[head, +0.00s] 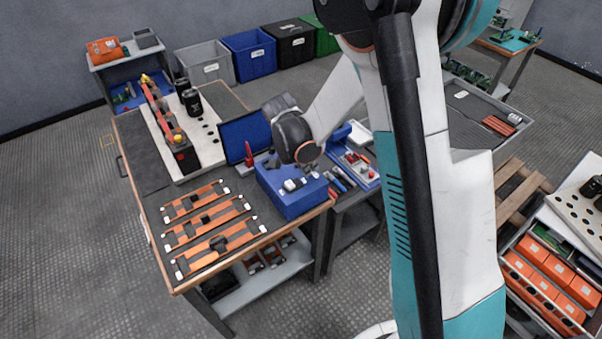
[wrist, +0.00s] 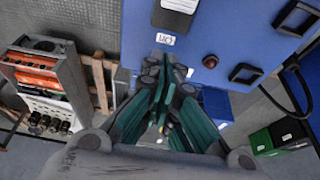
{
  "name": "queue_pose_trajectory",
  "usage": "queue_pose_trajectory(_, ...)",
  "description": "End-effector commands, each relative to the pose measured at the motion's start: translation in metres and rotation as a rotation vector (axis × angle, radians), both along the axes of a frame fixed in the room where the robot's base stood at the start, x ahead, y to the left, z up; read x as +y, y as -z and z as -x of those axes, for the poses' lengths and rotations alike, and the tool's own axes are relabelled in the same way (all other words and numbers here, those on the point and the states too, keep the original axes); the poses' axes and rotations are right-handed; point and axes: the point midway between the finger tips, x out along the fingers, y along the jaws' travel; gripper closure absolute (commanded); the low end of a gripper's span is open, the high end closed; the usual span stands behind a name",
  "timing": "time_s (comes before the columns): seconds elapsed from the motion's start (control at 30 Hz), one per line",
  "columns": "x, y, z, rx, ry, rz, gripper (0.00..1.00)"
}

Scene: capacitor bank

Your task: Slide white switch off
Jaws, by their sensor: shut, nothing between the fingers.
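The blue box (head: 289,203) stands at the front right corner of the workbench, with a white switch (head: 293,184) on its top face. In the wrist view the blue panel (wrist: 225,40) fills the upper right. The white switch (wrist: 180,5) sits in a dark slot, cut off by the top edge. A small white label (wrist: 165,39) is just below it. My gripper (wrist: 166,72) is shut and empty, its fingertips below the label and apart from the switch in the picture. In the head view my gripper (head: 308,170) is small and dark over the box; its contact with the panel cannot be told.
Orange strips (head: 205,222) lie on the workbench to the left. A blue tray (head: 352,170) with tools stands right of the box. A red pointed tool (head: 248,154) stands behind it.

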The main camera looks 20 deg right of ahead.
Motion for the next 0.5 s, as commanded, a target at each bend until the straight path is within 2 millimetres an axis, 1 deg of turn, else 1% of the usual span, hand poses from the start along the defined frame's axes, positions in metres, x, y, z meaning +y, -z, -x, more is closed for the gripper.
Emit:
queue_pose_trajectory(0.03,0.008,-0.019,0.003,0.000,-0.006,-0.001,1.00)
queue_pose_trajectory(0.2,0.019,-0.054,0.007,0.001,-0.006,0.000,1.00)
queue_pose_trajectory(0.33,0.025,-0.072,0.008,0.000,-0.004,0.000,1.00)
queue_pose_trajectory(0.5,0.030,-0.085,0.010,0.000,-0.004,0.000,1.00)
